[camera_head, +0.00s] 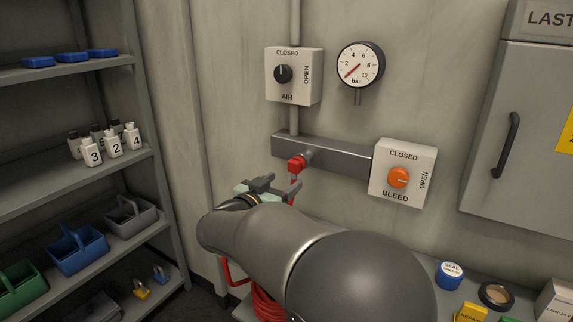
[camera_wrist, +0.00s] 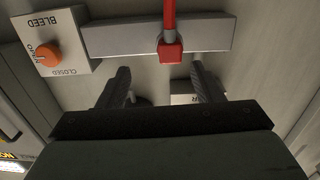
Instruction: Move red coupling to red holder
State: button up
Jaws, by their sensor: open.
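The red coupling (camera_head: 297,164) sits at the front of the grey wall manifold (camera_head: 340,157), with a red hose (camera_head: 292,194) hanging from it. The wrist view shows the coupling (camera_wrist: 171,50) and manifold (camera_wrist: 120,37) upside down. My gripper (camera_head: 274,187) is open and empty, just below and left of the coupling in the head view. In the wrist view the coupling lies beyond my fingertips (camera_wrist: 160,72), between their lines, apart from both. I cannot make out a red holder in either view.
An AIR switch box (camera_head: 294,75), a gauge (camera_head: 360,65) and a BLEED box (camera_head: 403,173) are on the wall. A shelf rack (camera_head: 75,185) stands left. Coiled red hose (camera_head: 264,305) lies below my arm. A blue-lidded jar (camera_head: 449,275) is lower right.

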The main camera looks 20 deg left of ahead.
aim_at(293, 168)
jog(key=shift+s+a+r, duration=0.1)
jog(key=shift+a+r, duration=0.05)
jog(key=shift+a, duration=0.55)
jog(key=p+x, duration=0.2)
jog(key=r+p+x, duration=0.1)
jog(key=p+x, duration=0.1)
jog(key=p, duration=0.1)
jog(key=shift+w, duration=0.25)
jog(key=w+b, duration=0.1)
jog(key=w+f+b, duration=0.1)
jog(key=w+b, duration=0.1)
jog(key=shift+d+f, duration=0.25)
jog(key=shift+d, duration=0.1)
jog(key=shift+w+d+r+b, duration=0.1)
jog(key=shift+w+b, duration=0.45)
jog(key=shift+b, duration=0.05)
jog(key=shift+w+r, duration=0.2)
jog(key=shift+b, duration=2.3)
